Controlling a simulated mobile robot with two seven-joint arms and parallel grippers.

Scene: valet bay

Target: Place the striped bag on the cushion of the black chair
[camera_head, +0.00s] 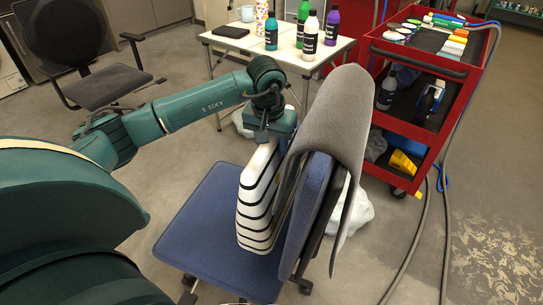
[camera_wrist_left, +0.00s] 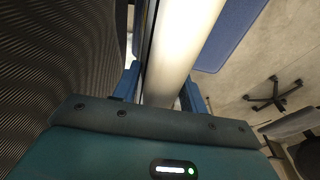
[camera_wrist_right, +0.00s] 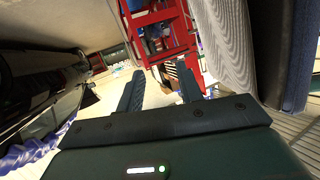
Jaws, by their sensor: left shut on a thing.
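The striped bag (camera_head: 256,205), white with black bands, stands upright over the blue chair's seat (camera_head: 205,225), close to its backrest. My left gripper (camera_head: 268,138) is shut on the bag's top edge from above; in the left wrist view the bag's white body (camera_wrist_left: 180,50) runs between the fingers. I cannot tell whether the bag's bottom touches the blue seat. The black chair (camera_head: 70,35) stands at the far left, and its dark cushion (camera_head: 105,87) is empty. My right gripper (camera_wrist_right: 157,90) is open and empty in the right wrist view; it is not seen in the head view.
A grey cloth (camera_head: 335,115) drapes over the blue chair's backrest, right beside the bag. A white table (camera_head: 225,43) with several bottles stands behind. A red cart (camera_head: 410,125) stands at the right, with hoses along it. Floor (camera_head: 165,150) between the two chairs is clear.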

